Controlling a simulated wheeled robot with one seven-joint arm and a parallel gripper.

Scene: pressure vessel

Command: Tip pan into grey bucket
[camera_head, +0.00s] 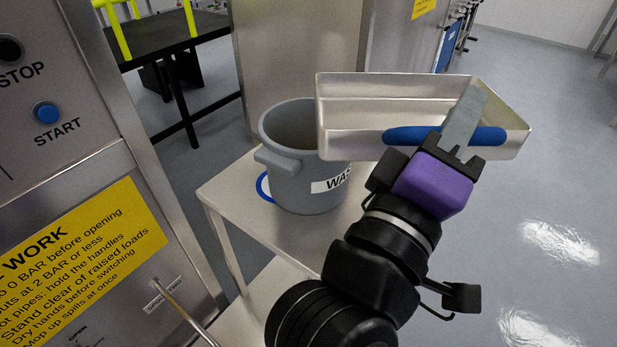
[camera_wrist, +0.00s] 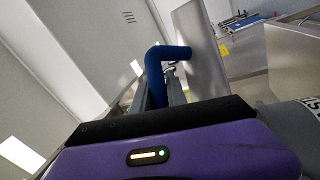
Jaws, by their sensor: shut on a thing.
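A silver rectangular metal pan (camera_head: 345,115) with a blue handle (camera_head: 402,136) is held up in the head view. Its left end overlaps the right side of the grey bucket's opening in the picture. The grey bucket (camera_head: 290,165) stands upright on a light side table and carries a white label. My gripper (camera_head: 462,125) is shut on the blue handle, which also shows in the wrist view (camera_wrist: 168,54). The pan looks roughly level, and the inside I can see looks empty; part of its floor is hidden by the front wall.
The light table (camera_head: 228,193) holds the bucket. A steel panel with a blue START button (camera_head: 47,113) and a yellow sign (camera_head: 85,240) stands close on the left. A black table (camera_head: 180,50) is behind. Open floor (camera_head: 540,220) lies to the right.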

